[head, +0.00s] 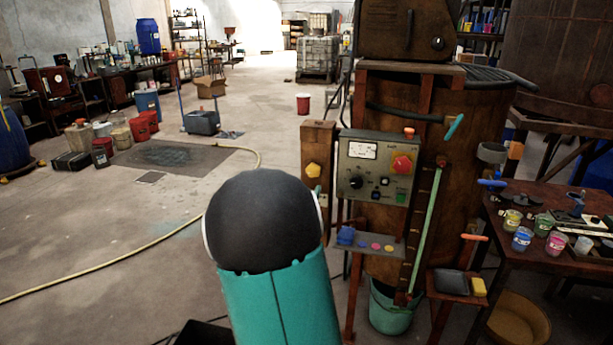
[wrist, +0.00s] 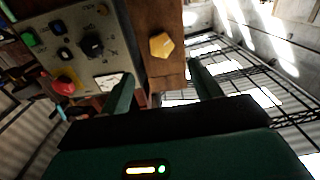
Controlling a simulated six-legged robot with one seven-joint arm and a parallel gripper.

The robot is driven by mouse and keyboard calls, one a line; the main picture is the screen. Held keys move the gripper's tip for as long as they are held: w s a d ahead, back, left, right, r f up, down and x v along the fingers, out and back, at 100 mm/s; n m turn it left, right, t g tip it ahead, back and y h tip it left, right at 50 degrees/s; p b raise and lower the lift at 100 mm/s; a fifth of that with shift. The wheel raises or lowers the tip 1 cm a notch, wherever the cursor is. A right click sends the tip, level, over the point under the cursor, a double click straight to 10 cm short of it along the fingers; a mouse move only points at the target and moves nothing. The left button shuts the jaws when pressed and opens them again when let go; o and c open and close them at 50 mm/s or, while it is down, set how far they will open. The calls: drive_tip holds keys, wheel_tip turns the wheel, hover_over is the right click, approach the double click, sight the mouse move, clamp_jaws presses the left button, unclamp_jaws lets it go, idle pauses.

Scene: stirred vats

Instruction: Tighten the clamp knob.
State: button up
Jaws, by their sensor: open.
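A yellow five-sided knob (head: 313,170) sits on the front of a brown wooden post (head: 318,133), left of the control panel. In the wrist view the same knob (wrist: 161,45) lies ahead of the fingertips, roughly centred between them and apart from both. My gripper (wrist: 162,70) is open and empty, with one finger on either side of the knob's line. In the head view my dark and teal arm hides most of the gripper. No other knob in view is clearly a clamp knob.
The grey control panel (head: 375,168) with a red knob and black dials stands close beside the post; it also shows in the wrist view (wrist: 85,38). A small shelf (head: 370,243) juts out below it. A yellow hose (head: 120,275) crosses the open floor at left.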

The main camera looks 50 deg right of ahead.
drive_tip(key=x, duration=1.1)
drive_tip(key=shift+w, duration=0.1)
drive_tip(key=c, duration=1)
